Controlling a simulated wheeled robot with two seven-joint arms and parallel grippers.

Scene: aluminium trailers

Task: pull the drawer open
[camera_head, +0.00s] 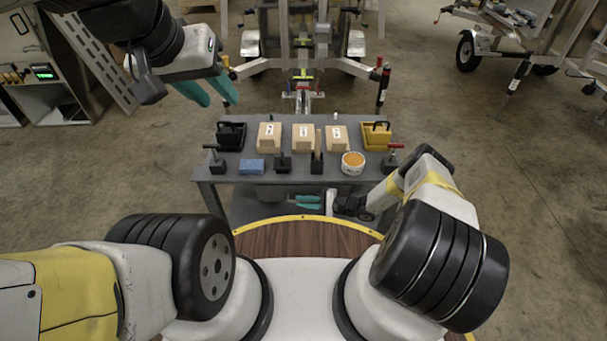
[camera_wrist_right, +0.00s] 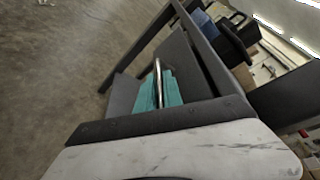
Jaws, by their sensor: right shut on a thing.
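A grey workbench (camera_head: 222,178) stands in front of me, with its drawer on the side facing me. In the right wrist view, the drawer's metal bar handle (camera_wrist_right: 157,77) stands out from a dark grey front (camera_wrist_right: 180,68). My right gripper (camera_head: 308,202) is low at the bench's near side. Its teal fingers (camera_wrist_right: 158,93) are shut on the handle in the right wrist view. I cannot tell how far the drawer is out; the bench top hides most of it from the head. My left gripper (camera_head: 213,93) is raised at upper left, open and empty.
The bench top holds cardboard boxes (camera_head: 303,139), black (camera_head: 231,136) and yellow (camera_head: 376,136) bins, a blue block (camera_head: 252,167), a round tub (camera_head: 353,163) and several clamps. Trailers stand behind. The floor is clear on both sides of the bench.

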